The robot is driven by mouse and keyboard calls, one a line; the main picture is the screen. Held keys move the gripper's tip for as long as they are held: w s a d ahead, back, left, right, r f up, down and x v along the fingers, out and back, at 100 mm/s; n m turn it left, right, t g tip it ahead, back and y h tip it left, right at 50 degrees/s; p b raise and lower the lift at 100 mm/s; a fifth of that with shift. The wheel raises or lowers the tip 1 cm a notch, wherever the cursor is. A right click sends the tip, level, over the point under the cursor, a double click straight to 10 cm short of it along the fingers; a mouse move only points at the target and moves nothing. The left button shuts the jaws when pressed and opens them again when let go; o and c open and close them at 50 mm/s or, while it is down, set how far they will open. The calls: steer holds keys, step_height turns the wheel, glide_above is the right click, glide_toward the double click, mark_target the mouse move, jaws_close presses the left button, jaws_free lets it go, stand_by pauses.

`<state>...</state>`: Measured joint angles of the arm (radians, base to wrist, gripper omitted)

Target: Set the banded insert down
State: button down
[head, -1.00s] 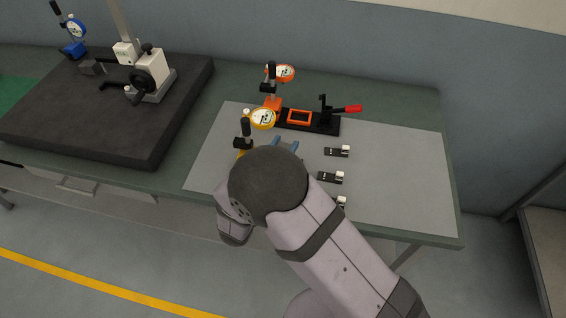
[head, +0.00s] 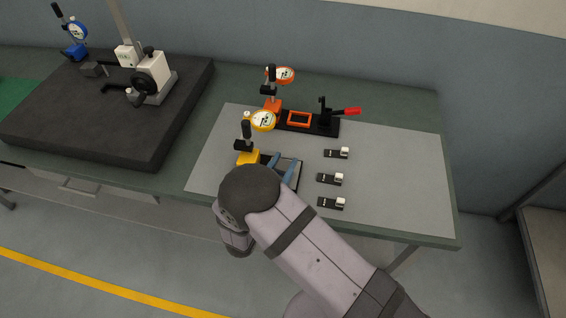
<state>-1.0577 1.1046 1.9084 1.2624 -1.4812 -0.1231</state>
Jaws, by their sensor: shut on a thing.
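My gripper (head: 282,168) shows as two blue fingers, low over the grey mat and just right of the yellow gauge stand. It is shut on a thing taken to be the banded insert. The fingers and my arm hide that thing, so its bands and its contact with the surface cannot be made out. A dark-rimmed tray or frame (head: 298,178) lies under and around the fingers, partly covered by my arm.
Three black pieces with pale ends lie on the mat (head: 400,190): far (head: 337,153), middle (head: 330,178) and near (head: 331,203). The yellow dial gauge (head: 248,157) stands close left. Behind is a black fixture (head: 322,124) with a red-handled clamp (head: 346,111) and an orange gauge (head: 271,104).

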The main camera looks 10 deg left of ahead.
steer(key=shift+f, duration=0.2)
steer(key=c, duration=1.3)
jaws_free()
steer(key=shift+s, duration=0.1)
steer(key=b+v, duration=0.3)
steer(key=v, duration=0.3)
steer(key=shift+s+d, duration=0.1)
steer(key=shift+d, duration=0.05)
steer(key=shift+o, duration=0.5)
steer(key=shift+s+r, duration=0.15)
steer(key=shift+s, duration=0.35)
